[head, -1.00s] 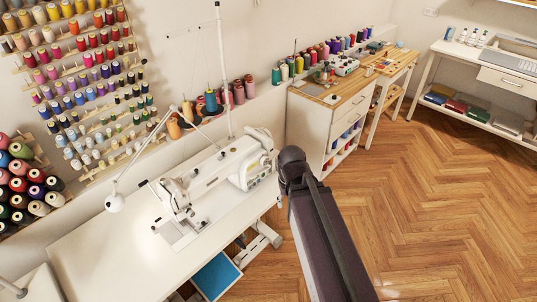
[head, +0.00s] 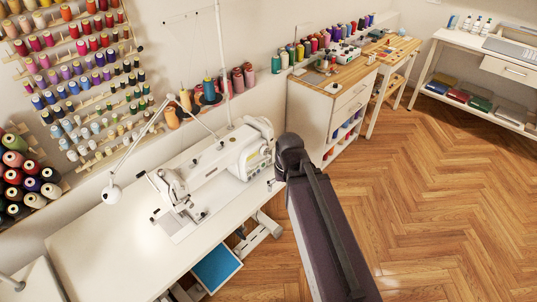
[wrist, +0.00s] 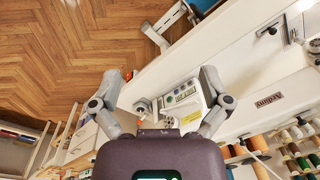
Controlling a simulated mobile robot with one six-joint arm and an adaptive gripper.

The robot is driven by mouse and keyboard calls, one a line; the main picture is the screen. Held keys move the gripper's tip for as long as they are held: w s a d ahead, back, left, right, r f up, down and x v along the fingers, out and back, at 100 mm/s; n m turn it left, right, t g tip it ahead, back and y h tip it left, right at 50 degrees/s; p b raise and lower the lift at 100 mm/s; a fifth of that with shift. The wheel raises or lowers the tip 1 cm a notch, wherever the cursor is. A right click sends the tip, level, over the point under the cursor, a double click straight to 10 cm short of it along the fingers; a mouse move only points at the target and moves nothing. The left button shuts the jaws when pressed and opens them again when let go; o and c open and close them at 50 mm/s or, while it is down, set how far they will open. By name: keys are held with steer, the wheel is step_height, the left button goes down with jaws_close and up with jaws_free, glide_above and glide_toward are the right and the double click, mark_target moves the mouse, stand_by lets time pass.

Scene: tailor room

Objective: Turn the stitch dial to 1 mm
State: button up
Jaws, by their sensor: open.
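The white sewing machine (head: 215,168) stands on its white table in the head view. Its right end, with a small panel of buttons, is beside the end of my arm. In the wrist view the machine's end (wrist: 182,98) lies between and beyond my fingers. In the head view my arm hides most of the gripper.
The white table (head: 105,245) carries a jointed lamp (head: 112,192) left of the machine. A blue tray (head: 217,267) is below the table edge. A wooden-topped cabinet (head: 318,115) stands behind my arm. Thread spools (head: 90,75) line the wall. The wood floor at right is clear.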

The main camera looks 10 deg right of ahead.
steer(key=w+a+f+m+t+y+b, duration=0.2)
steer(key=w+f+m+y+b, duration=0.3)
steer(key=b, duration=0.3)
steer(key=m+t+y+b, duration=0.5)
steer(key=m+t+b, duration=0.7)
steer(key=m+b, duration=0.8)
glide_toward(266, 151)
steer(key=v, duration=0.4)
steer(key=shift+s+f, duration=0.1)
steer(key=shift+f, duration=0.15)
steer(key=shift+x, duration=6.9)
steer(key=shift+d, duration=0.15)
steer(key=shift+c, duration=0.3)
